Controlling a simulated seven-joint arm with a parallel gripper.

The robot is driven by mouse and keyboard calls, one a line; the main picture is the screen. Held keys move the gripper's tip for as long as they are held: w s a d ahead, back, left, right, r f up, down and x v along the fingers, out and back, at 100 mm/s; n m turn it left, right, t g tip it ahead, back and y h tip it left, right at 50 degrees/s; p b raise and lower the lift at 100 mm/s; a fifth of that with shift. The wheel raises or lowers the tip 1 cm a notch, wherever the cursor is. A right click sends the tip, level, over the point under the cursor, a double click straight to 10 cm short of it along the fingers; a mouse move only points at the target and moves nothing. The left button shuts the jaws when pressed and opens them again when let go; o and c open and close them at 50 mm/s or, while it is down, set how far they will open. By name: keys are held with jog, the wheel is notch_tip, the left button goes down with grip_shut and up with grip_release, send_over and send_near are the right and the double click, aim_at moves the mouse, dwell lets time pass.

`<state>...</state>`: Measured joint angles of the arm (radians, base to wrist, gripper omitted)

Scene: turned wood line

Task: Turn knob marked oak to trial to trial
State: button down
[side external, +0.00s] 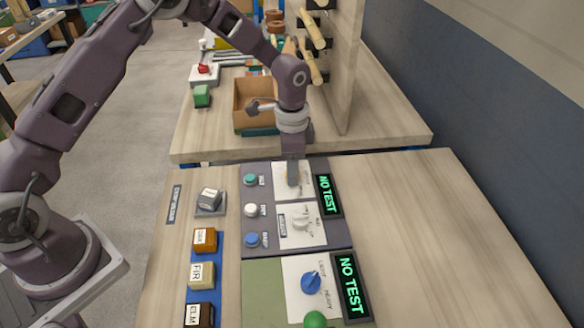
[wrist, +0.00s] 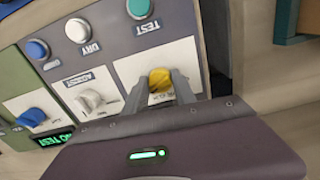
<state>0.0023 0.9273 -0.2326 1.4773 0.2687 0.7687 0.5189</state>
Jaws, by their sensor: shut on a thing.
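A yellow knob (wrist: 160,79) sits on a white plate in the wrist view. My gripper (wrist: 158,90) is shut on the knob, with one finger on each side of it. In the side view my gripper (side external: 293,180) points down at the upper white plate (side external: 280,190) of the dark panel and hides the knob. The plate's lettering is mostly covered by my fingers, so the knob's setting cannot be read. The display (side external: 327,195) beside this plate reads NO TEST in green.
Below is a white knob (side external: 300,222). Teal, white and blue buttons (side external: 251,210) line the panel's left. Nearer are a blue knob (side external: 311,282), another NO TEST display (side external: 352,285) and a green ball (side external: 315,319). Labelled blocks (side external: 201,275) stand left. An open box (side external: 240,117) is behind.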

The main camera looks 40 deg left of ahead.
jog(key=c, duration=1)
grip_release()
jog(key=shift+r, duration=0.1)
notch_tip(320, 180, up, 6)
jog(key=shift+r, duration=0.45)
